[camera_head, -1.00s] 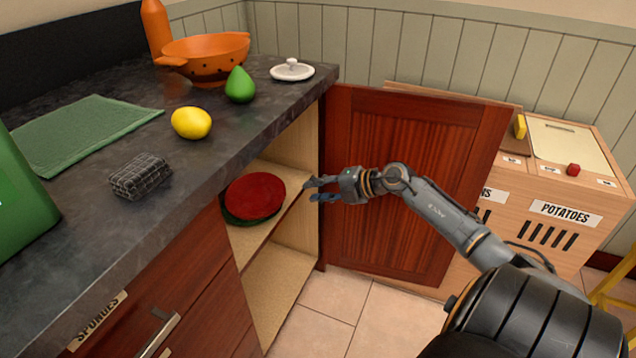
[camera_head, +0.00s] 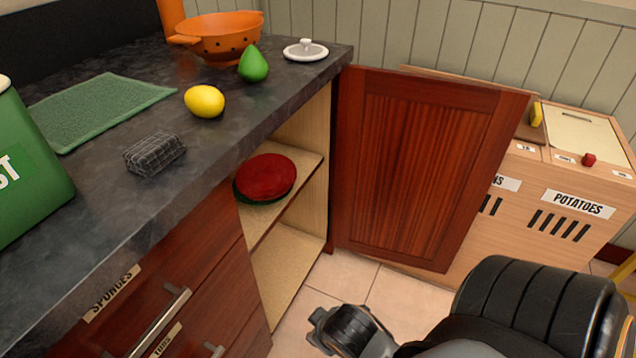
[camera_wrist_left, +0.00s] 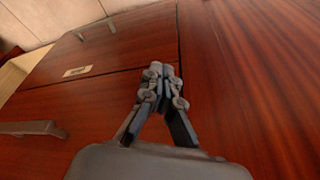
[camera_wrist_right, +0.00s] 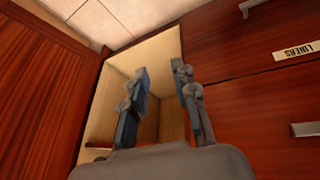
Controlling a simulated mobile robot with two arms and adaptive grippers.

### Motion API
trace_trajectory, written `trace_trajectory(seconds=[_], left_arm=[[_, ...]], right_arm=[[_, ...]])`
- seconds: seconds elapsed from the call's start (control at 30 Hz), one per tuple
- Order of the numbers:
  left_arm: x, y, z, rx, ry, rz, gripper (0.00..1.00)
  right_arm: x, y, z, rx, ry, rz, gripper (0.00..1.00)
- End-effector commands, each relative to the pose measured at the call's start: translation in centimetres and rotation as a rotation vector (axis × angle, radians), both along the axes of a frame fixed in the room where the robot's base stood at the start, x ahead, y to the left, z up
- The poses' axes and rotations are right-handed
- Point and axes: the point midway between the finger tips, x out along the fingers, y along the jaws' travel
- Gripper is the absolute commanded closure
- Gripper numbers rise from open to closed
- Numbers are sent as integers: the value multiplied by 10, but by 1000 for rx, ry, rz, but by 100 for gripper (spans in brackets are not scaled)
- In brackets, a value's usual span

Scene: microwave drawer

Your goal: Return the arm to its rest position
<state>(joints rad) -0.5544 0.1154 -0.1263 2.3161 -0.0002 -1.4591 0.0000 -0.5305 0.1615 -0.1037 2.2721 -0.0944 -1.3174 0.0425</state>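My left arm does not show in the head view.
The cabinet door (camera_head: 420,170) stands wide open. A red plate (camera_head: 266,177) lies on another plate on the cabinet shelf. The counter (camera_head: 90,190) holds a lemon (camera_head: 205,101), a pear (camera_head: 253,64) and an orange colander (camera_head: 222,38). Tiled floor (camera_head: 340,280) is below.

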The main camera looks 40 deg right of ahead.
Motion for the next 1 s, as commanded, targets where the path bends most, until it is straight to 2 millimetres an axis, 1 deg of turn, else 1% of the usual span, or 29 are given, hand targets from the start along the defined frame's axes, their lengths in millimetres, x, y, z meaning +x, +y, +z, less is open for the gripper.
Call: trace_trajectory(seconds=[0.03, 0.1, 0.2, 0.67, 0.77, 0.87, 0.97, 1.0], left_arm=[[0, 0, 0, 0, 0, 0, 100], [0, 0, 0, 0, 0, 0, 100], [0, 0, 0, 0, 0, 0, 100], [0, 0, 0, 0, 0, 0, 100], [-2, 0, -3, 2, 11, -4, 100], [0, -1, -10, 3, 21, -5, 100], [2, -1, -30, 4, 40, -6, 100], [2, -2, -40, 4, 48, -8, 100]], right_arm=[[-15, 17, -1, 48, 54, 12, 72], [-29, 31, -2, 88, 110, 29, 72], [-37, 40, -2, 114, 143, 40, 72], [-37, 39, -2, 113, 143, 40, 72], [-37, 39, -3, 111, 147, 40, 72], [-35, 39, -11, 111, 159, 41, 72], [-33, 40, -31, 109, 179, 41, 72], [-34, 40, -42, 109, 188, 42, 72]])
